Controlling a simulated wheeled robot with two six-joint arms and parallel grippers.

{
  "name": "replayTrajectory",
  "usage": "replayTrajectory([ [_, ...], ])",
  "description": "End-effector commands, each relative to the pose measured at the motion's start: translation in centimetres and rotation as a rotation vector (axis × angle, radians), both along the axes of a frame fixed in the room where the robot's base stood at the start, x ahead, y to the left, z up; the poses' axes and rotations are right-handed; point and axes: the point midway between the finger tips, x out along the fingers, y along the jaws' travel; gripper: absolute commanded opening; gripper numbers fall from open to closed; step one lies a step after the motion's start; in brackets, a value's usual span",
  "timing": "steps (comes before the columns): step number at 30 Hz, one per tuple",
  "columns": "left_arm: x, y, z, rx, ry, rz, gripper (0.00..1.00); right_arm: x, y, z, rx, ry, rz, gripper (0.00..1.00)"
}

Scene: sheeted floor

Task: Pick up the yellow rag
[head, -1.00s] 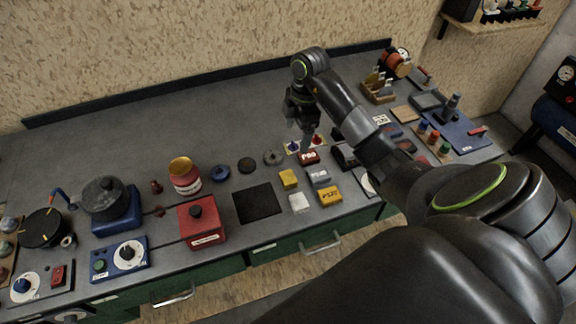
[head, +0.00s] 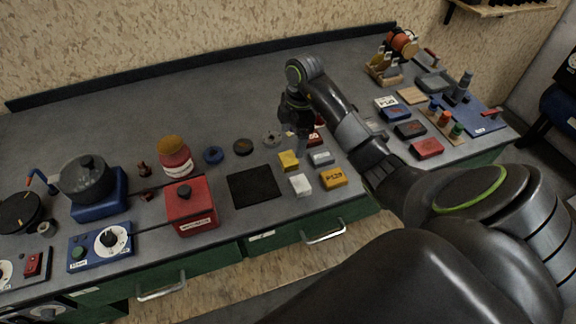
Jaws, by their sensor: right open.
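A small yellow folded piece (head: 289,161), which looks like the yellow rag, lies on the grey workbench behind a white piece and beside a grey block. My right gripper (head: 301,143) hangs over the bench, fingers pointing down, just behind and slightly right of the yellow piece. It is open with nothing visible in it. Whether its fingertips touch anything is too small to tell. My left gripper is not in view.
A white piece (head: 301,184), a grey block (head: 321,158) and an orange P120 block (head: 333,178) lie close to the yellow piece. A black square mat (head: 253,186) is to its left. A red box (head: 191,205) and a red jar (head: 175,157) stand farther left. The bench's back left is clear.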

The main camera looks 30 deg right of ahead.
Motion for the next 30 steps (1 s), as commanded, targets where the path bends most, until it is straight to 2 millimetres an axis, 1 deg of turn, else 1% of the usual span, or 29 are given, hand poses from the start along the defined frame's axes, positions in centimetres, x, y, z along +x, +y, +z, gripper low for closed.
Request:
replayTrajectory([
  [1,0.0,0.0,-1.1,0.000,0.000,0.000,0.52,0.0,0.1,-1.1,0.000,0.000,0.000,0.82],
  [3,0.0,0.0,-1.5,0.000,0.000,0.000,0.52,0.0,0.1,-1.6,0.000,0.000,0.000,0.82],
  [8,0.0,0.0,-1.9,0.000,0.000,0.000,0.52,0.1,0.3,-2.0,0.000,0.000,0.000,0.82],
  [11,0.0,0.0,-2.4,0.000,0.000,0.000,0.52,0.0,0.4,-2.6,0.001,0.000,0.000,0.82],
  [14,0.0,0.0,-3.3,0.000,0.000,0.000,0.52,0.0,0.7,-3.6,0.002,0.000,0.001,0.82],
  [17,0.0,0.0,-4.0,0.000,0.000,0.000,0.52,0.0,1.2,-5.3,0.003,0.002,0.000,0.82],
  [18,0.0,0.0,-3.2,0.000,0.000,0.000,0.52,0.0,1.3,-5.5,0.003,0.005,-0.001,0.82],
  [19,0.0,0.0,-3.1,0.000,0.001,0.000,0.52,0.0,1.3,-5.8,0.004,0.004,0.000,0.82],
  [22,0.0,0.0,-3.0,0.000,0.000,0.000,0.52,0.1,1.4,-6.7,0.001,0.001,-0.001,0.82],
  [28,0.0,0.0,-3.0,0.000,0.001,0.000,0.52,0.1,1.3,-6.8,0.000,0.000,0.000,0.82],
  [30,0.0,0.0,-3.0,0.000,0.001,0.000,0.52,0.1,1.3,-6.8,0.000,0.000,0.000,0.73],
])
